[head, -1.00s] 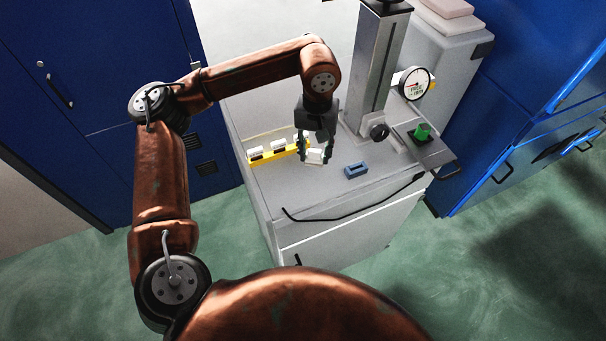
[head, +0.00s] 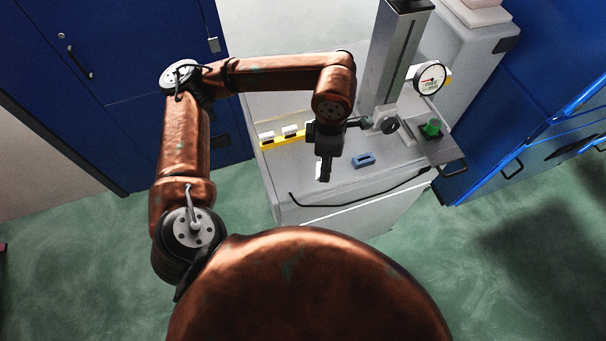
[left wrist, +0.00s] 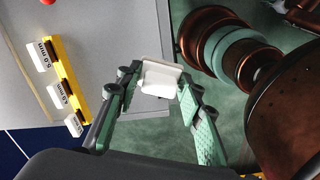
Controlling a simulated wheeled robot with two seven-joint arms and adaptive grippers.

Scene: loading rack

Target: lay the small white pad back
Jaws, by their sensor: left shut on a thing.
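The small white pad (left wrist: 160,77) is between the fingertips of my left gripper (head: 323,174), which is shut on it. In the head view the pad (head: 318,169) shows only as a thin white sliver beside the dark fingers. The gripper hangs over the grey cabinet top, to the right and front of the yellow rack (head: 282,141). In the left wrist view the yellow rack (left wrist: 67,79) holds white blocks with printed mm labels, such as a 5.0 mm block (left wrist: 42,56). The far right end of the rack is hidden behind the gripper in the head view. My right gripper is out of view.
A blue slotted block (head: 364,160) lies right of the gripper on the cabinet top (head: 300,200). A black cable runs along the front edge.

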